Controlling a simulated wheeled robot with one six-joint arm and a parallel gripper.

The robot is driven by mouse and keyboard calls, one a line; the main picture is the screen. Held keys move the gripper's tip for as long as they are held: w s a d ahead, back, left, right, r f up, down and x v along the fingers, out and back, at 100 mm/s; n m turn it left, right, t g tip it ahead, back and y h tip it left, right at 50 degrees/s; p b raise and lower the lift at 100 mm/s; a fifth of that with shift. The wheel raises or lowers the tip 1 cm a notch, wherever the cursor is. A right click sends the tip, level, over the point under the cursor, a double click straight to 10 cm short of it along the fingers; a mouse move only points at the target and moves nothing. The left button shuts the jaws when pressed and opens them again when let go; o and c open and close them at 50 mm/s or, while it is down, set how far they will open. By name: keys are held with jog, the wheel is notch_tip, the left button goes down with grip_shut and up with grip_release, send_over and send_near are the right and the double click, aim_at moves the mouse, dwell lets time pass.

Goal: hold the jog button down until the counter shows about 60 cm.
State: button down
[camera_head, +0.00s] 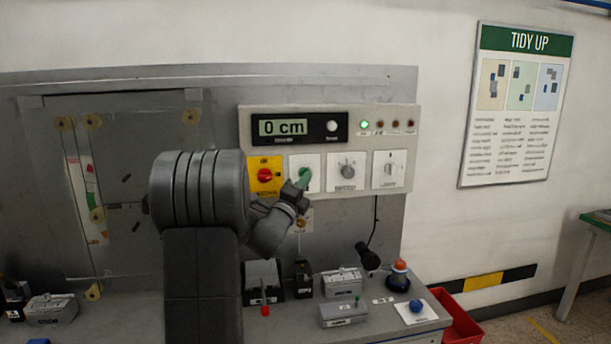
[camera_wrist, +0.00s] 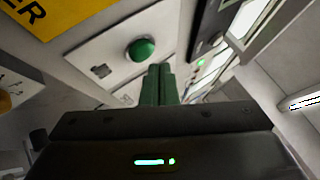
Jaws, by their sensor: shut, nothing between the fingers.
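The counter (camera_head: 283,128) on the wall panel reads "0 cm". The green jog button (camera_wrist: 140,49) sits on a white plate in the wrist view, round and standing out from the plate. In the head view my gripper (camera_head: 303,181) is in front of that plate and mostly hides the button. In the wrist view the green fingers of my gripper (camera_wrist: 158,74) are together and empty. Their tips show just below and right of the button, apart from it in the picture; the depth gap is hard to tell.
A red knob on a yellow plate (camera_head: 265,175) is left of the button. Two plates with switches (camera_head: 347,171) are to its right. A lit green lamp (camera_head: 364,124) is above. Grey boxes (camera_head: 343,313) and a blue knob (camera_head: 417,306) stand on the bench below.

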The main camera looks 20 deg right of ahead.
jog(key=shift+w+f, duration=0.1)
jog(key=shift+w, duration=0.05)
dwell(0.5)
jog(key=shift+w+d+b, duration=0.1)
jog(key=shift+w+b, duration=0.2)
jog(key=shift+b, duration=0.3)
